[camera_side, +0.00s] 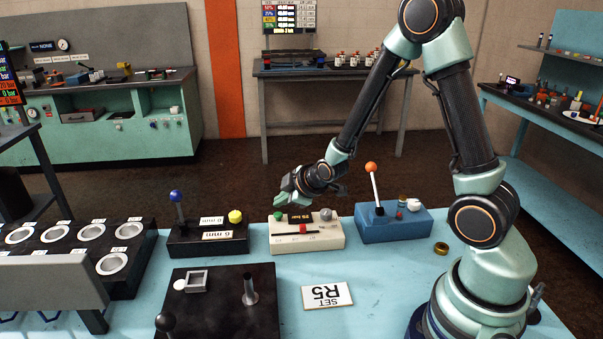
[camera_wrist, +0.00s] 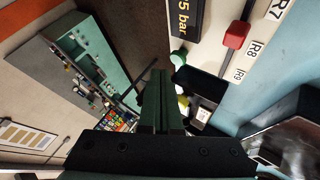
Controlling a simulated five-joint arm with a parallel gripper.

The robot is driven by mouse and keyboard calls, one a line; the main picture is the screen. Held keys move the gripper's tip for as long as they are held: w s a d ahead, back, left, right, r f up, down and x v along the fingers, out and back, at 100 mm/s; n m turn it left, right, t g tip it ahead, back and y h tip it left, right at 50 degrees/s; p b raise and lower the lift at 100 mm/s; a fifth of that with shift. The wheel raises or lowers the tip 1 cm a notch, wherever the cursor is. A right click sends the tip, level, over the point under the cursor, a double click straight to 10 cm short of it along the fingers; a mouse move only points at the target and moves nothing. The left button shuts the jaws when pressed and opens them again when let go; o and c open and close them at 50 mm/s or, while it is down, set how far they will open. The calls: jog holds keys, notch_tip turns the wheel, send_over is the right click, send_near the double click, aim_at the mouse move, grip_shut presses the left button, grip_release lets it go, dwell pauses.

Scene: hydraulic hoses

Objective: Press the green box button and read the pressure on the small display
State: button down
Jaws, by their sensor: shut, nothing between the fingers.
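The white box (camera_side: 322,240) stands on the light blue table. Its green button (camera_side: 278,216) is at the left end of its top, beside a dark display (camera_side: 300,217). My gripper (camera_side: 285,197) is shut and empty, just above the green button in the side view; I cannot tell whether they touch. In the wrist view my shut fingers (camera_wrist: 160,78) point near the green button (camera_wrist: 179,57), which shows beside them. The display (camera_wrist: 187,20) there ends in "5 bar", with its start cut off by the frame. A red slider (camera_wrist: 236,34) is on the box.
A black box (camera_side: 207,244) with blue lever and yellow button stands left. A blue box (camera_side: 393,226) with an orange-tipped lever stands right. A black plate (camera_side: 220,310) with upright posts and a card reading "SET R5" (camera_side: 327,295) are in front. A brass ring (camera_side: 441,248) lies right.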

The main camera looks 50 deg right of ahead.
aim_at(282, 223)
notch_tip(282, 223, up, 4)
jog(key=shift+r, duration=0.25)
dwell(0.7)
jog(key=s+a+r+m+g, duration=0.1)
jog(key=s+a+r+m, duration=0.2)
jog(key=s+r, duration=0.3)
jog(key=s+a+r+m+g+y, duration=0.1)
jog(key=s+r+m, duration=0.4)
jog(key=s, duration=0.6)
jog(key=shift+a+r+g, duration=0.8)
jog(key=shift+a+r, duration=0.1)
jog(key=shift+a, duration=0.3)
